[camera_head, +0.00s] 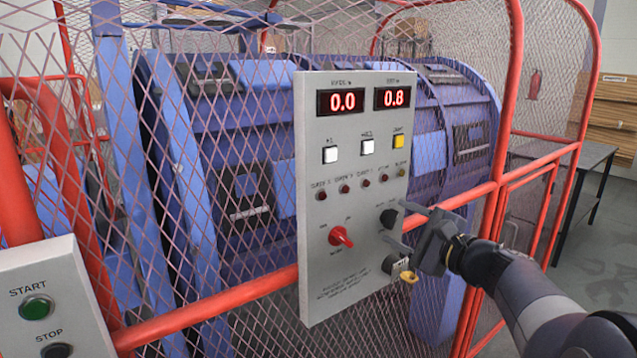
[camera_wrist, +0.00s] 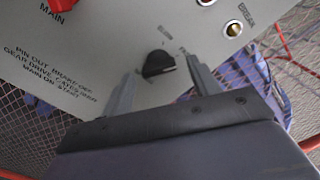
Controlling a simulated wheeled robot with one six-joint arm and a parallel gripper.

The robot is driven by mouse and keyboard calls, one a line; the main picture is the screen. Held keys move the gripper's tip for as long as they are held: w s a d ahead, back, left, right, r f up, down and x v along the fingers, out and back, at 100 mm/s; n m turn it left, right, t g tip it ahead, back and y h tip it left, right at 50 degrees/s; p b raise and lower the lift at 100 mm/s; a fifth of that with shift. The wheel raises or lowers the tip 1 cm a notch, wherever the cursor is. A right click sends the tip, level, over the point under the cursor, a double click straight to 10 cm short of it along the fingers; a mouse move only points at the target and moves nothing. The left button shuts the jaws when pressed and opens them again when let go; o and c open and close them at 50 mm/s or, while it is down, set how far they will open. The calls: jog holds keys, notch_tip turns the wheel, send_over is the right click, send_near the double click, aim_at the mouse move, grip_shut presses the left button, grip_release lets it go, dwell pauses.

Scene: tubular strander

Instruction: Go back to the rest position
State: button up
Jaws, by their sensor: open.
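My gripper (camera_head: 399,228) is at the lower right of the grey control panel (camera_head: 318,150) in the head view. Its two fingers are apart and point at the panel face. In the wrist view my gripper (camera_wrist: 161,72) has a black rotary knob (camera_wrist: 158,64) showing between its fingertips. I cannot tell whether the fingers touch it. Nothing is held.
A red-railed mesh guard (camera_head: 250,288) encloses the blue strander (camera_head: 262,190). The panel carries a red knob (camera_head: 341,237), buttons and displays reading 0.0 and 0.8. A START/STOP box (camera_head: 75,300) stands at lower left. A dark table (camera_head: 592,158) is at right, with open floor before it.

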jog(key=shift+w+a+f+n, duration=0.1)
jog(key=shift+w+n, duration=0.1)
jog(key=shift+n, duration=0.2)
jog(key=n, duration=0.3)
jog(key=n+p, duration=0.1)
jog(key=n, duration=0.7)
jog(key=shift+s+r+p, duration=0.15)
jog(key=shift+r+p, duration=0.2)
jog(key=shift+r, duration=0.05)
jog(key=b+v, duration=0.1)
jog(key=v, duration=0.7)
jog(key=shift+b, duration=0.3)
jog(key=shift+f, duration=0.1)
